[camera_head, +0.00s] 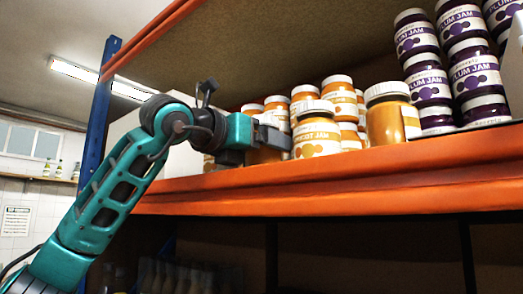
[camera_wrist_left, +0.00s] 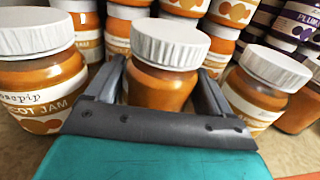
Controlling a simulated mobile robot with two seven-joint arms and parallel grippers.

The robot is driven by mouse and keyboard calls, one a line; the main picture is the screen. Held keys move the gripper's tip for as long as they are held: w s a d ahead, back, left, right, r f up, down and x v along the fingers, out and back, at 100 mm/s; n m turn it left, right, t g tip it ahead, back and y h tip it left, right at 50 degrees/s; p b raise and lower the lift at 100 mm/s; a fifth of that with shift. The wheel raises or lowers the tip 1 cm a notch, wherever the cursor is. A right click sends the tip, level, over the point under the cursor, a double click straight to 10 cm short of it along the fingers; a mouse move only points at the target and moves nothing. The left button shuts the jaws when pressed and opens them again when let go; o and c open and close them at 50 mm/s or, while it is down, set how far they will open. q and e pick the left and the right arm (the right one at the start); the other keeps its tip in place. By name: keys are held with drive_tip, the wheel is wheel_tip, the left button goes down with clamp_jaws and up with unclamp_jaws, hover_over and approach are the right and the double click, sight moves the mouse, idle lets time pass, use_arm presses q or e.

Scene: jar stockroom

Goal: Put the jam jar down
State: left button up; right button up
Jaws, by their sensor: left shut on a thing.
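My left gripper (camera_head: 278,138) reaches over the front edge of the orange shelf (camera_head: 330,185). In the left wrist view its two fingers (camera_wrist_left: 160,85) are on either side of an orange jam jar with a white lid (camera_wrist_left: 158,88), shut on it. The jar looks upright; its lower part is hidden by the gripper, and I cannot tell whether its base touches the shelf. In the head view the gripper mostly covers it. An apricot jam jar (camera_head: 316,138) stands just right of the gripper. My right gripper is not in view.
More apricot jars stand behind, and one (camera_head: 392,120) stands farther right. Stacked plum jam jars (camera_head: 427,75) fill the right side. Another apricot jar (camera_wrist_left: 40,75) is close on the left in the wrist view. A blue upright (camera_head: 98,120) and an upper shelf (camera_head: 150,40) frame the space.

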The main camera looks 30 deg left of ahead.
use_arm(q)
drive_tip(key=shift+s, duration=0.1)
drive_tip(key=shift+f, duration=0.2)
drive_tip(key=o, duration=1.5)
drive_tip(key=shift+d, duration=0.1)
drive_tip(key=shift+c, duration=0.2)
drive_tip(key=shift+r, duration=0.15)
drive_tip(key=s+a+b, duration=0.2)
drive_tip(key=s, duration=1)
drive_tip(key=shift+w, duration=0.1)
